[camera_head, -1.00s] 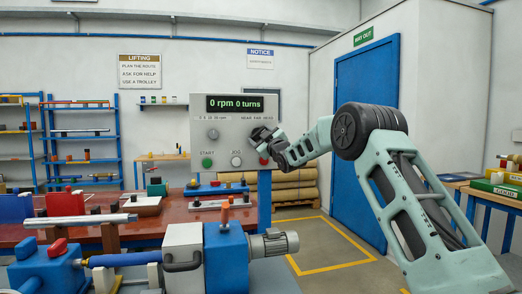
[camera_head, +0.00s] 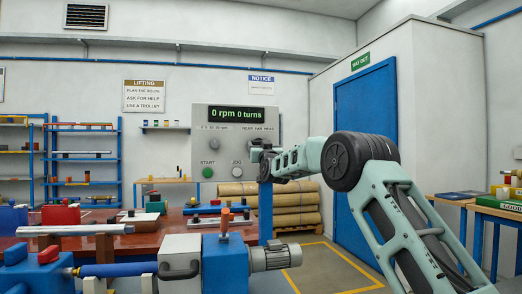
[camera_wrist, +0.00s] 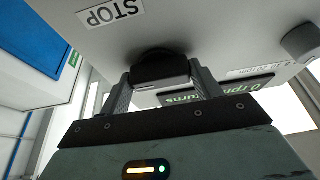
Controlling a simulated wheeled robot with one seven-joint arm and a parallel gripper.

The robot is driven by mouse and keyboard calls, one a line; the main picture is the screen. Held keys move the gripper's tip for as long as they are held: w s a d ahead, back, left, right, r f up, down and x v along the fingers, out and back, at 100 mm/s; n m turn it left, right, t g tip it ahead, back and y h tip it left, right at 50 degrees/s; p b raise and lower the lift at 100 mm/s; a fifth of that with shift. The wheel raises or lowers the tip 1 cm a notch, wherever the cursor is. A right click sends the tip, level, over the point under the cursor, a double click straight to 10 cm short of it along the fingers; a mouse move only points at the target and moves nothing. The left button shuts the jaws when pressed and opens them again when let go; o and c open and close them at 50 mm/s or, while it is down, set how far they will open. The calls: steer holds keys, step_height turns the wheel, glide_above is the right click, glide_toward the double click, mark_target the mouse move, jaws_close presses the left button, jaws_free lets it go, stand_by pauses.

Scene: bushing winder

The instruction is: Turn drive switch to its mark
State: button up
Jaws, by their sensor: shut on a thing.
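The grey control panel (camera_head: 200,140) has a lit display (camera_head: 236,114) reading 0 rpm 0 turns. The drive switch, a dark knob (camera_wrist: 160,68), stands out from the panel between my fingers in the wrist view. My gripper (camera_wrist: 160,86) is shut on it, with one finger on each side. In the head view my gripper (camera_head: 262,160) is at the panel's right side and hides the switch. The switch's pointer and its mark cannot be made out.
A grey knob (camera_head: 211,145), also in the wrist view (camera_wrist: 302,42), and the green START button (camera_head: 208,172) are on the panel's left. The JOG button (camera_head: 237,171) is near my gripper. A STOP label (camera_wrist: 110,14) lies close to the switch. The winder's motor (camera_head: 270,257) stands below.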

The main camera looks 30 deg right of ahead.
steer(key=shift+f, duration=0.15)
stand_by(0.3)
steer(key=o, duration=1)
steer(key=b+v, duration=0.4)
steer(key=v, duration=1.3)
steer(key=shift+s+a, duration=0.1)
steer(key=shift+s, duration=0.1)
